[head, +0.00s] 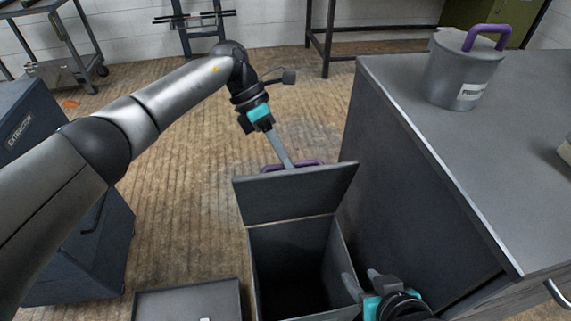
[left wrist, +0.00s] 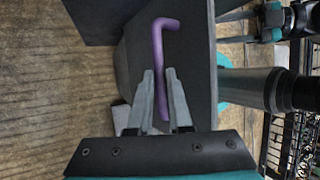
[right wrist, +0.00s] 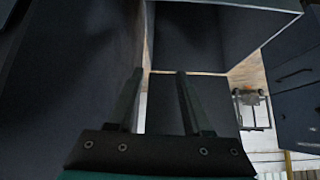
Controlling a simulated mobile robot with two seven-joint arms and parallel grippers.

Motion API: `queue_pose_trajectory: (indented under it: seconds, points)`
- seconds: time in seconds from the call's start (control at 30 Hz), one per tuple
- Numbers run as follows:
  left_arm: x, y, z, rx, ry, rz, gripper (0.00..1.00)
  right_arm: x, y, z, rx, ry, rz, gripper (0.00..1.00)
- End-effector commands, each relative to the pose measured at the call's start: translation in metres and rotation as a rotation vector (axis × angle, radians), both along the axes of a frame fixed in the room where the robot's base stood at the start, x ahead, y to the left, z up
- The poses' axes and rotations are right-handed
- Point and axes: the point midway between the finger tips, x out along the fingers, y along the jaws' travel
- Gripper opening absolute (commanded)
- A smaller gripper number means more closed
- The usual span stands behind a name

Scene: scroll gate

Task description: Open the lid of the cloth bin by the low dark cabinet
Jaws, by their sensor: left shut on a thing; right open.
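The dark grey cloth bin (head: 285,262) stands on the floor beside the low dark cabinet (head: 400,170). Its lid (head: 295,195) is raised at the far side, and the dark inside of the bin shows. A purple handle (head: 310,163) is on the lid, partly hidden behind its top edge; it also shows in the left wrist view (left wrist: 158,45). My left gripper (head: 289,163) is shut on this handle, with the fingers on either side of one end. My right gripper (head: 360,282) is open and empty at the bin's near right corner; its fingers also show in the right wrist view (right wrist: 158,75).
A grey lidded pot (head: 462,75) with a purple handle stands on the cabinet top. A dark blue extractor unit (head: 30,125) is at the left. A flat grey box (head: 185,302) lies left of the bin. Wooden floor is clear behind the bin.

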Motion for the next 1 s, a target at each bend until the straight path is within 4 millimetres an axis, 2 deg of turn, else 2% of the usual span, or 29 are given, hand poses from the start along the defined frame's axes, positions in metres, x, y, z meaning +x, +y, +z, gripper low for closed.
queue_pose_trajectory:
  seconds: [0.03,0.27,0.5,1.0]
  points:
    - [0.000,0.005,-0.013,0.022,0.010,0.003,0.00,0.003,0.006,-0.005,0.018,-0.035,0.008,0.50]
    - [0.009,0.007,-0.014,0.023,0.012,0.003,0.00,0.017,0.032,-0.002,0.117,-0.226,0.034,0.50]
    - [0.017,0.010,-0.016,0.023,0.013,0.002,0.00,0.021,0.053,0.008,0.227,-0.419,0.044,0.50]
    - [0.029,0.014,-0.016,0.023,0.015,0.000,0.00,0.013,0.071,0.030,0.378,-0.669,0.030,0.50]
